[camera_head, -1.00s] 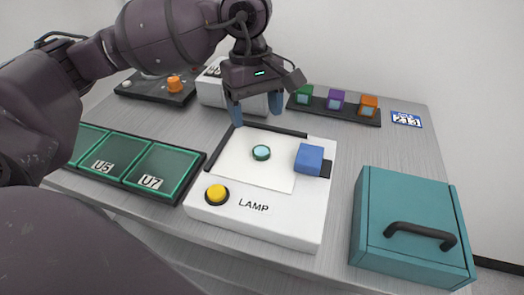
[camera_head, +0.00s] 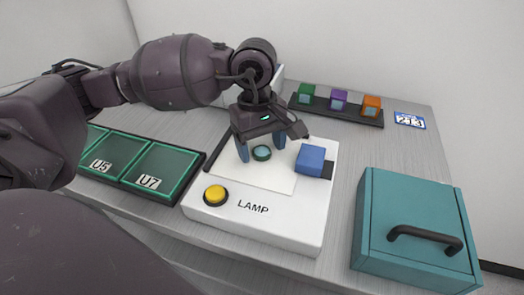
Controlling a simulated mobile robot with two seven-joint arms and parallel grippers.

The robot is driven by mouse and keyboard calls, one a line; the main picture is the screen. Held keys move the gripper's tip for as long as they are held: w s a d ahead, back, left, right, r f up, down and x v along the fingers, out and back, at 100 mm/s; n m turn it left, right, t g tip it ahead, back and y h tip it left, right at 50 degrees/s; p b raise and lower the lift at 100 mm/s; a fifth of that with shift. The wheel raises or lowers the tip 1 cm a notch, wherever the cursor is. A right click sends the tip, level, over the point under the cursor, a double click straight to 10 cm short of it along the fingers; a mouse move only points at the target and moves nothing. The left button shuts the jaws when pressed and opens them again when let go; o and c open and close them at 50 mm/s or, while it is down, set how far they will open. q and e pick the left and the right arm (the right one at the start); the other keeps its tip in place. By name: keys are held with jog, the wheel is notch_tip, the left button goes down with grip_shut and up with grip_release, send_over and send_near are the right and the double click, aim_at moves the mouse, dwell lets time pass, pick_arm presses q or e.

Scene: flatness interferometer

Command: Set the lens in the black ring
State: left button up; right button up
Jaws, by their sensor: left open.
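A small round piece with a pale teal glass face and a dark rim (camera_head: 261,153) lies on the white plate of the lamp unit. I take the face to be the lens; I cannot tell whether the dark rim is its own or a separate black ring. My left gripper (camera_head: 261,146) comes down from above, open, with one blue finger on each side of this piece. The fingers look apart from it. No other black ring that could hold a lens shows clearly. My right gripper is not in view.
The white lamp unit (camera_head: 257,227) carries a yellow button (camera_head: 215,195) and a blue block (camera_head: 310,159). A teal box with a dark handle (camera_head: 412,262) stands at right, green trays (camera_head: 161,168) at left. A black rack (camera_head: 352,114) of coloured cubes is behind.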

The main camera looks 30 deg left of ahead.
aim_at(261, 149)
pick_arm(q)
jog(key=shift+c, duration=0.5)
jog(key=c, duration=1)
jog(key=shift+r, duration=0.1)
jog(key=shift+r, duration=0.3)
jog(key=shift+r+p, duration=1.1)
jog(key=shift+r, duration=8.5)
